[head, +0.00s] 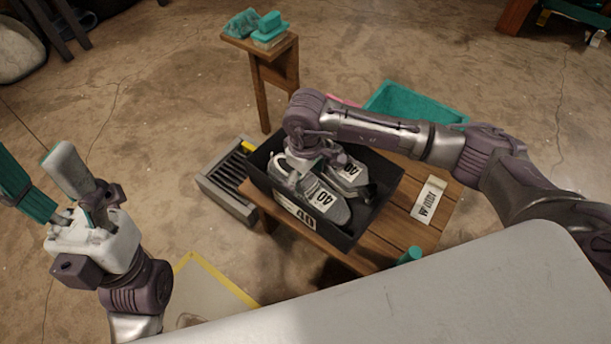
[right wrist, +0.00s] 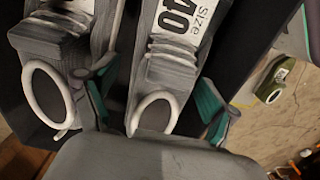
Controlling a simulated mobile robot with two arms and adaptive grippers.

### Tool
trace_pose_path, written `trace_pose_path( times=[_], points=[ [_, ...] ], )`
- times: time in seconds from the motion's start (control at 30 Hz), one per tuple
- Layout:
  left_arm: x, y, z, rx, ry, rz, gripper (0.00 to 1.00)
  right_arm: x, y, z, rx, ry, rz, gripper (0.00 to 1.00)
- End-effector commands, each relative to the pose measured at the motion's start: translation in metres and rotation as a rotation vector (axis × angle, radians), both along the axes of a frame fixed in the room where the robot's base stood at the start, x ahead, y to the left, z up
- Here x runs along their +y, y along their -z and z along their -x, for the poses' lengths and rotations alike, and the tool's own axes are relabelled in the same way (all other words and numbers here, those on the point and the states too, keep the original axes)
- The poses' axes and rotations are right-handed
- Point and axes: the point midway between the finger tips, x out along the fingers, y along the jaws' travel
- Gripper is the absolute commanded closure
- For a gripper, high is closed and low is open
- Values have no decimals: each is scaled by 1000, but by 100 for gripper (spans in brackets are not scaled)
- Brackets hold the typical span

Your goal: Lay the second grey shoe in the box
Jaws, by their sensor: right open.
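A dark box (head: 365,222) with a "40" label on its side sits on a slatted wooden bench (head: 400,232). Two grey shoes lie side by side in it, the near shoe (head: 327,207) and the far shoe (head: 352,180), each with a white size 40 tag. My right gripper (head: 312,163) is down at the heel ends. In the right wrist view its open fingers (right wrist: 155,98) stand either side of one shoe (right wrist: 168,70), with the other shoe (right wrist: 70,60) beside it. My left gripper (head: 50,185) is empty, fingers apart, away from the box at the left.
A teal crate (head: 385,97) stands behind the bench. A white card (head: 428,200) lies right of the box. A grey slatted tray (head: 222,190) is to the left. A small wooden stand (head: 268,60) holds teal items. A pale surface (head: 450,290) fills the front.

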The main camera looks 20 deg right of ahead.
Motion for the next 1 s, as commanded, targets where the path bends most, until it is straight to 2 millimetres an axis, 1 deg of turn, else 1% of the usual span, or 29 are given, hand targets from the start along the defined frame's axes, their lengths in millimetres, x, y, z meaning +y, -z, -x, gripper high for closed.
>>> trace_pose_path(
  times=[0.17,0.27,0.37,0.6,0.7,0.83,1.0],
  points=[
    [1,1,1,3,-2,5,45,1,-2,1,1,-2,-2,11],
    [1,1,1,2,-2,4,45,1,-12,0,-1,-2,-2,11],
    [1,1,1,2,-2,3,45,1,-30,-1,-4,-3,-1,11],
    [1,1,0,2,-2,2,45,0,-81,-1,-4,-1,-1,11],
    [1,1,0,3,-1,2,45,0,-99,-1,-3,-2,-1,11],
    [0,1,0,3,0,1,45,0,-113,-1,-2,0,-1,11],
    [0,1,0,3,0,1,45,0,-120,0,1,1,1,11]
  ],
)
